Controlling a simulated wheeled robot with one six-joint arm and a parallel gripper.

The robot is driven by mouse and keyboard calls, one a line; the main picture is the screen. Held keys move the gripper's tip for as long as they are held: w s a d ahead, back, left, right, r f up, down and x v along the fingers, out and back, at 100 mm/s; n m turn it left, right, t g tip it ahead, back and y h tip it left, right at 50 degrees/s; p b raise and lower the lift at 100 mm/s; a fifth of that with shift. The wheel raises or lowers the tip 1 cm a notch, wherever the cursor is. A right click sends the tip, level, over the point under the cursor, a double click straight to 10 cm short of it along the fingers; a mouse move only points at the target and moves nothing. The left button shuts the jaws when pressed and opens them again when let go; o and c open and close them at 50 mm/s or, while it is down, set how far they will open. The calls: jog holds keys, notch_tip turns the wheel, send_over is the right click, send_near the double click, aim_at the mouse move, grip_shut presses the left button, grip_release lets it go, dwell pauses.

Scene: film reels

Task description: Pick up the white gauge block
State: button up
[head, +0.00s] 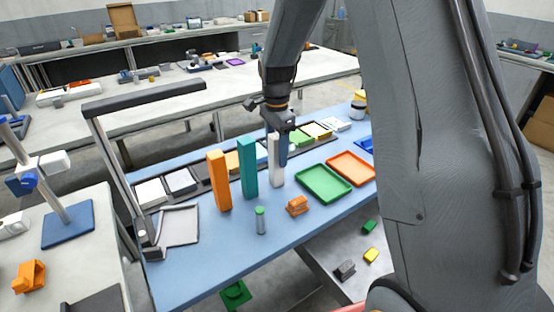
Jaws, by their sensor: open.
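The white gauge block (274,165) stands upright on the blue table top, to the right of a tall teal block (248,168) and a tall orange block (219,181). My gripper (280,148) points down at the upper part of the white block. One dark finger shows along the block's right side; the other finger is not clearly visible. The jaws are open. I cannot tell whether they touch the block or are around it.
A green tray (303,182) and an orange tray (351,168) lie to the right. A small orange piece (297,206) and a grey-green cylinder (261,220) stand in front. A row of dark bins holding flat pieces lies behind.

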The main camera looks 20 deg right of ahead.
aim_at(277, 159)
jog(key=shift+f+p, duration=0.35)
jog(key=shift+f, duration=1.2)
grip_shut()
jog(key=shift+r, duration=0.1)
